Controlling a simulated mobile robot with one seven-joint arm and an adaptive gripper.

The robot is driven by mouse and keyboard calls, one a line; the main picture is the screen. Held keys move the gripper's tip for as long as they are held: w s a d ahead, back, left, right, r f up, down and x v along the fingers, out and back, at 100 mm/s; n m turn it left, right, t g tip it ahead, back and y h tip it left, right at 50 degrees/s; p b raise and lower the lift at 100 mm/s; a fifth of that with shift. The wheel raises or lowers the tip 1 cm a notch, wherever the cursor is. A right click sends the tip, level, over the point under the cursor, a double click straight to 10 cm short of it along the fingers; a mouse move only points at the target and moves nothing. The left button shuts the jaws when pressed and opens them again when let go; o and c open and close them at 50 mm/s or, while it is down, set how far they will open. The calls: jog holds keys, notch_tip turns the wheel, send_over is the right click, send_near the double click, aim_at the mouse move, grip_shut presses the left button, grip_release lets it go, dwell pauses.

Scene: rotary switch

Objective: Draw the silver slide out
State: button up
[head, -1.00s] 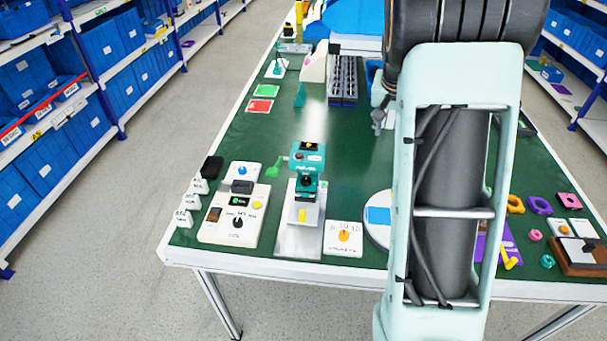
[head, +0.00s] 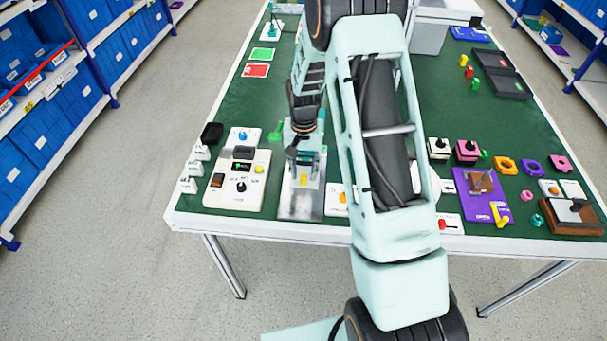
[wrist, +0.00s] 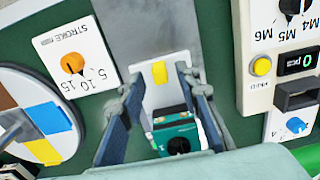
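The silver slide (wrist: 153,97) is a pale plate with a yellow tab (wrist: 159,72) on its end. It sticks out from under a teal device body (wrist: 175,135), over a grey metal base plate (wrist: 140,30). In the head view the base plate (head: 300,205) lies near the table's front edge, with the yellow tab (head: 303,180) facing that edge. My gripper (wrist: 160,84) is open, with one finger on each side of the slide. Contact with its sides cannot be told. In the head view my gripper (head: 305,157) is over the device and hides much of it.
The white STROKE dial card (wrist: 75,55) and a round coloured disc (wrist: 45,118) lie left in the wrist view. A cream panel (head: 238,188) with a knob and display stands left of the device in the head view. The floor before the table is clear.

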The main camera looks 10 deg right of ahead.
jog(key=shift+f, duration=1.15)
jog(key=shift+c, duration=0.5)
grip_shut()
